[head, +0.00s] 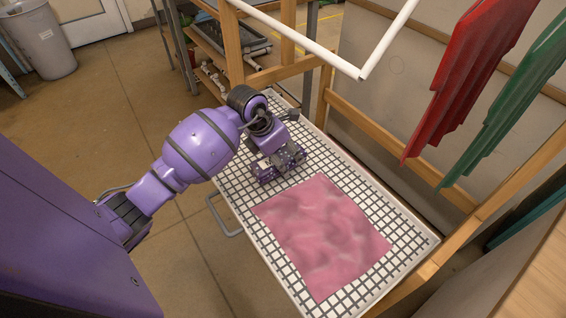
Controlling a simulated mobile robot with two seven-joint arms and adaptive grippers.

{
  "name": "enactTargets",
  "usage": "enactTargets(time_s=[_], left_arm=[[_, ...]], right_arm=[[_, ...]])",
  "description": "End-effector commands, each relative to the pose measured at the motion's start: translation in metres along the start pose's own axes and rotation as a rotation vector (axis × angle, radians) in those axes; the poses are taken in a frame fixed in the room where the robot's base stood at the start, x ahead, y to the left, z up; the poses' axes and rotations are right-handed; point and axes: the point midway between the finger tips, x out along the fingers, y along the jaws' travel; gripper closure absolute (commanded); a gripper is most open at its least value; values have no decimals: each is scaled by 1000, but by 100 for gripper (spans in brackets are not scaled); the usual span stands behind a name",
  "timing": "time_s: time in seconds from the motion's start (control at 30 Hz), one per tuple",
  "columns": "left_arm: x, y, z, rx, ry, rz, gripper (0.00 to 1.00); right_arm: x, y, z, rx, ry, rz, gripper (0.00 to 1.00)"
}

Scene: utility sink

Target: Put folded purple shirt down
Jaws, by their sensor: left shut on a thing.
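The folded shirt (325,238) shows as a flat, pinkish-purple, wrinkled cloth over the front part of a white gridded surface (400,243). My left gripper (282,170) is at the cloth's upper left edge, low over the grid. It is shut on the shirt, though the wrist and gripper body hide the fingertips and the grip itself. I cannot tell whether the whole cloth rests on the grid or is held slightly above it. My right gripper is not in view.
A wooden frame (232,45) and a white pipe (310,45) stand behind the grid. Red cloth (465,75) and green cloth (515,95) hang at the right. A metal handle (222,218) juts from the grid's left side. Bare grid shows around the shirt.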

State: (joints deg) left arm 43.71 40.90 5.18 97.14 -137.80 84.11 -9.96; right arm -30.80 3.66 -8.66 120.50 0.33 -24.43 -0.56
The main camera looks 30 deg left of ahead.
Motion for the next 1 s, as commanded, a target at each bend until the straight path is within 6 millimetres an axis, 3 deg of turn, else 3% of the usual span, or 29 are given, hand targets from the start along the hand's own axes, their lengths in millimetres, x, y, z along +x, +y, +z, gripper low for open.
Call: enactTargets(time_s=[0.2, 0.57, 0.6, 0.7, 1.0], left_arm=[[29, 0, -12, -3, 0, -3, 76], [32, 1, -13, 0, 1, 1, 76], [32, 1, -13, 0, 1, 0, 44], [32, 1, -13, 0, 1, 0, 30], [32, 0, -13, 0, 1, 0, 29]], right_arm=[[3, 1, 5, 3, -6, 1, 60], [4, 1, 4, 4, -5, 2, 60], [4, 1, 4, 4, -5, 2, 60], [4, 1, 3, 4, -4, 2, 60], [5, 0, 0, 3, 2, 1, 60]])
